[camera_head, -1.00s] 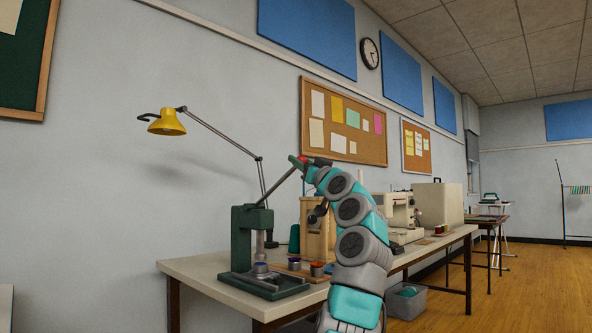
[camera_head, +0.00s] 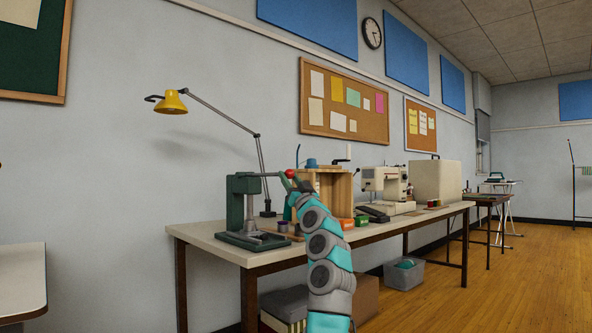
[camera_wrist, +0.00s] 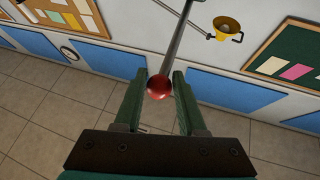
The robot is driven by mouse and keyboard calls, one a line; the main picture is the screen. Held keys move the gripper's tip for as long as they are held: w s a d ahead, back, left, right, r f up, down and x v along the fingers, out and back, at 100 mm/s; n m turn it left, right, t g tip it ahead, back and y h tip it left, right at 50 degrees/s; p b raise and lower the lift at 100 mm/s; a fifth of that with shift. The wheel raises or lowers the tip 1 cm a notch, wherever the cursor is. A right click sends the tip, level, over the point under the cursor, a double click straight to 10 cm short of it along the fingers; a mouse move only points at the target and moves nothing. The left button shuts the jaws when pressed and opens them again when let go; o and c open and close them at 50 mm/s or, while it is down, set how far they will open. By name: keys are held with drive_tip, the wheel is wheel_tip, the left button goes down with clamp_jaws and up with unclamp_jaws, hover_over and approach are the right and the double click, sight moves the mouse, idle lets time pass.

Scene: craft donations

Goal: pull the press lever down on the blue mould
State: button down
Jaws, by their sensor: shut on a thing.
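The green press (camera_head: 243,210) stands on the near left end of the long table. Its lever (camera_head: 271,174) sticks out to the right and is about level. The red ball knob (camera_head: 290,173) is at the lever's end; it also shows in the wrist view (camera_wrist: 159,87). My gripper (camera_head: 297,181) is shut on this knob, with a green finger on either side of it in the wrist view (camera_wrist: 163,82). The press base (camera_head: 252,241) is small in the head view. I cannot make out a blue mould under the ram.
A yellow desk lamp (camera_head: 171,102) rises behind the press. A wooden box-like thing (camera_head: 336,190) stands close right of my gripper, with a sewing machine (camera_head: 386,184) beyond. Boxes and a grey bin (camera_head: 404,274) sit under the table (camera_head: 205,232). The floor on the right is open.

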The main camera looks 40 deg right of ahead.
drive_tip(key=shift+w+d+f, duration=0.1)
drive_tip(key=shift+w+f, duration=0.2)
drive_tip(key=shift+f, duration=0.5)
drive_tip(key=c, duration=1.4)
unclamp_jaws()
drive_tip(key=shift+r, duration=0.1)
drive_tip(key=o, duration=0.9)
drive_tip(key=shift+r, duration=0.15)
drive_tip(key=shift+s, duration=0.15)
drive_tip(key=shift+b+v, duration=1.5)
drive_tip(key=shift+v, duration=2.3)
